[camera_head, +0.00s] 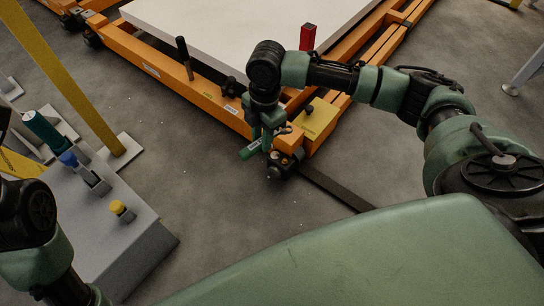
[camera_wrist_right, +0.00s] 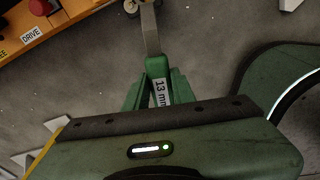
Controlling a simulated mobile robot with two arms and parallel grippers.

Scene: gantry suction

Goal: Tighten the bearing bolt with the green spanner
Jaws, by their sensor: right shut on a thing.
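My right gripper (camera_head: 262,138) points down beside the near corner of the orange frame in the head view. It is shut on the green spanner (camera_head: 250,150), whose green handle shows beside the fingers. In the right wrist view the spanner's handle (camera_wrist_right: 157,88) bears a "13 mm" label and sits between the green fingers. Its grey metal shank (camera_wrist_right: 150,30) runs to the top edge, beside a round metal part (camera_wrist_right: 132,9). I cannot tell whether this part is the bearing bolt or whether the spanner's jaw is around it. My left gripper is out of view; only its arm shows at lower left.
The orange wheeled frame (camera_head: 208,92) carries a white slab (camera_head: 230,30). A grey console (camera_head: 115,240) with levers and a yellow knob stands at left, near a yellow post (camera_head: 70,80). A dark flat bar (camera_head: 335,188) lies near the frame corner. Bare floor lies between console and frame.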

